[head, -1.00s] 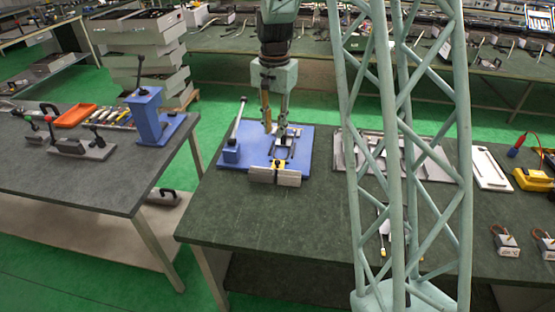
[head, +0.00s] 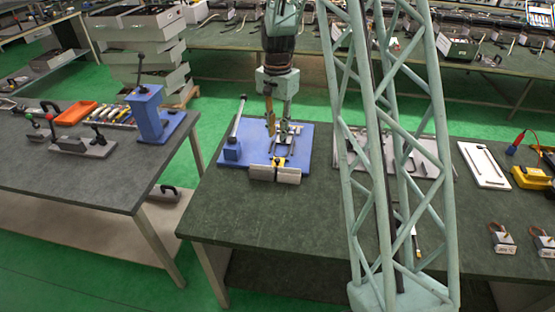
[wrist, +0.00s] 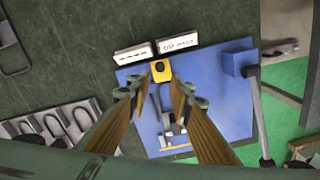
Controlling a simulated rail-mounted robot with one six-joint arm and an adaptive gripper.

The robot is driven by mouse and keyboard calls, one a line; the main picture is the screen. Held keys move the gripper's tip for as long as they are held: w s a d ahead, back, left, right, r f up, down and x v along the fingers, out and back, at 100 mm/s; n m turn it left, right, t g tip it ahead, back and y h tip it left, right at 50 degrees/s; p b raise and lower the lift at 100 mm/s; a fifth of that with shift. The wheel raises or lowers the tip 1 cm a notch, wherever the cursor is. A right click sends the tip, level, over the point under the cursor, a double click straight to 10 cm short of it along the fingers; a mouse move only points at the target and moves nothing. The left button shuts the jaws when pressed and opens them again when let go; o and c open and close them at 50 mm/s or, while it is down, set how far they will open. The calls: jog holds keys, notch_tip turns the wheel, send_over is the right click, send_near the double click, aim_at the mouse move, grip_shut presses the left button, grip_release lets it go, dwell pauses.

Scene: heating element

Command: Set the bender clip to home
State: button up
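The bender is a blue board (head: 212,182) with metal rods and a dark mechanism on it, seen also in the wrist view (wrist: 225,105). A small yellow block with a dark round spot (wrist: 160,70) sits at its edge; I cannot tell for sure if this is the bender clip. My gripper (head: 279,130) hangs over the board, fingers pointing down. In the wrist view its fingers (wrist: 156,92) are apart with nothing held, and the yellow block shows between the tips. Contact cannot be told.
A grey metal tray (head: 440,165), a white plate (head: 485,165) and a yellow meter (head: 531,178) lie to the right. The table's front left (head: 250,220) is clear. A gap separates it from the left table (head: 110,190).

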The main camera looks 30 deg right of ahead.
aim_at(278, 159)
jog(key=shift+f+b, duration=0.3)
jog(key=shift+f, duration=6.55)
grip_shut()
